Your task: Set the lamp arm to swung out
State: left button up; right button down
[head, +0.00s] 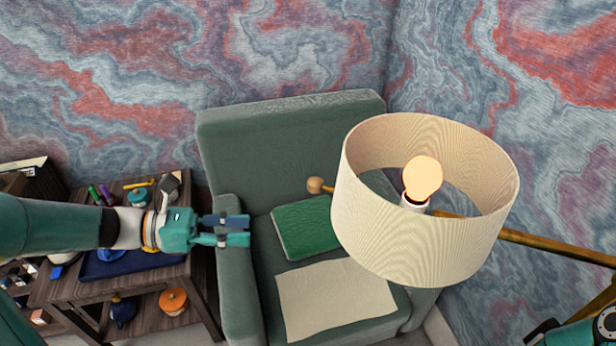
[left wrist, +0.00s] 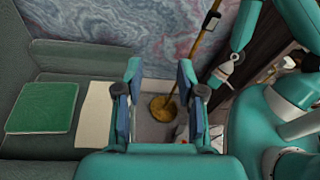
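The lamp has a cream drum shade (head: 375,240) with a lit round bulb (head: 423,178) inside. Its brass lamp arm (head: 555,247) runs from the shade to the right edge. A round wooden knob (head: 315,185) on a short brass stem sticks out left of the shade. In the left wrist view the brass pole (left wrist: 206,35) rises from a round brass base (left wrist: 162,108) on the floor. My left gripper (head: 249,230) is over the chair's left armrest, left of the knob and apart from it. Its fingers are open and empty. My right gripper is not visible.
A green armchair (head: 285,130) holds a green cushion (head: 308,228) and a cream cloth (head: 333,300). A dark wooden side table (head: 80,290) with a blue tray (head: 125,265) and small items stands at left. A marbled wall (head: 270,50) is behind.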

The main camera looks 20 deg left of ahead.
pick_arm(q)
notch_tip(320, 180, up, 8)
jog(key=a+t+h, duration=0.2)
jog(key=p, duration=0.3)
send_near(315, 185)
jog(key=shift+n, duration=0.3)
jog(key=x, duration=0.6)
jog(key=f+x, duration=0.1)
jog(key=x, duration=0.3)
jog(key=shift+w+a, duration=0.1)
jog(key=shift+w, duration=0.35)
grip_shut()
